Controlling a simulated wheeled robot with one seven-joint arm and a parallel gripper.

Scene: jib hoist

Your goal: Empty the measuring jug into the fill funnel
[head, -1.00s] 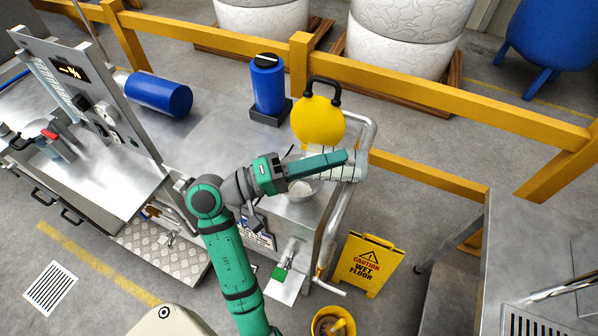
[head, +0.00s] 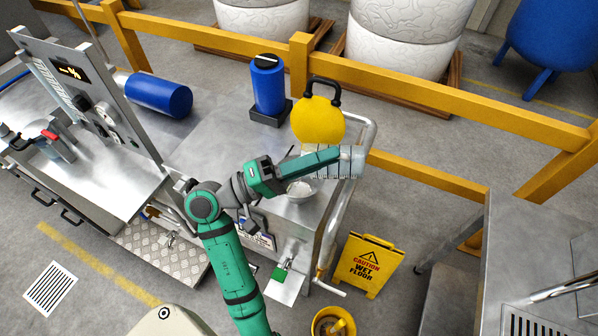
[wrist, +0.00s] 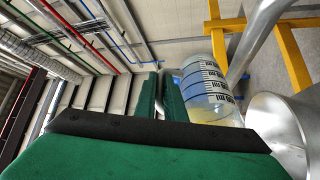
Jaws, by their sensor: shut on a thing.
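The clear measuring jug (head: 351,162) with dark graduation marks is in my gripper (head: 332,156) above the bench's right end. In the wrist view the jug (wrist: 209,84) lies well over on its side, with pale yellowish liquid showing in its near part. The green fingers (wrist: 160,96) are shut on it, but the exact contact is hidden. The metal fill funnel (head: 301,190) is below and left of the jug in the head view, partly covered by my arm. Its wide mouth shows beside the jug in the wrist view (wrist: 283,128). I cannot see any liquid pouring.
A blue canister (head: 268,84) is farther back. A metal pipe (head: 334,232) edges the bench's right side. A yellow wet-floor sign (head: 366,263) stands on the floor.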

